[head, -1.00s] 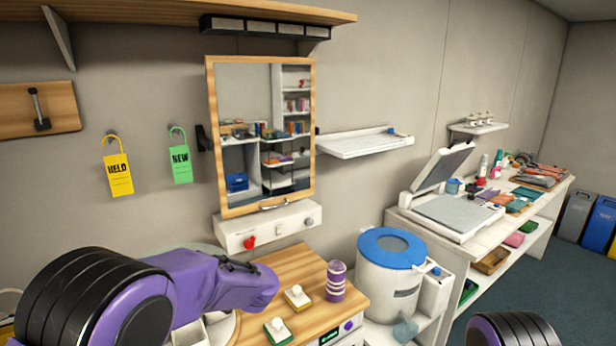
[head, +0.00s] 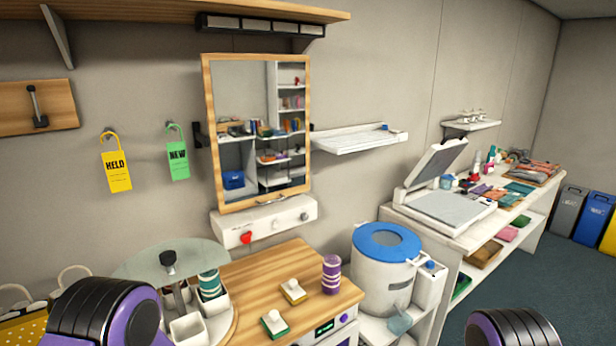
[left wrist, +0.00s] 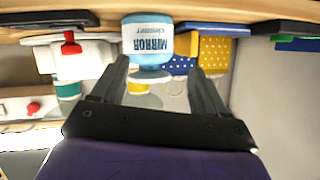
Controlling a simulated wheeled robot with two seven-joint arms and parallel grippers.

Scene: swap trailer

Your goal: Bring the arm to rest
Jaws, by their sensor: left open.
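My left gripper (left wrist: 159,66) shows only in the left wrist view, where its two dark fingers stand apart with nothing held between them. A blue and white bottle labelled MIRROR (left wrist: 148,42) appears upside down beyond the fingertips, and I cannot tell its exact distance. In the head view my left arm is folded low at the bottom left, and its gripper is out of frame. A part of my right arm shows at the bottom right, and its gripper is not in view.
The wooden counter (head: 262,264) carries a purple striped cup (head: 331,274) and two small pads. A round glass-topped carousel (head: 205,262) stands beside my left arm. A framed mirror (head: 258,130) hangs behind. A blue-lidded bucket (head: 386,262) stands right of the counter.

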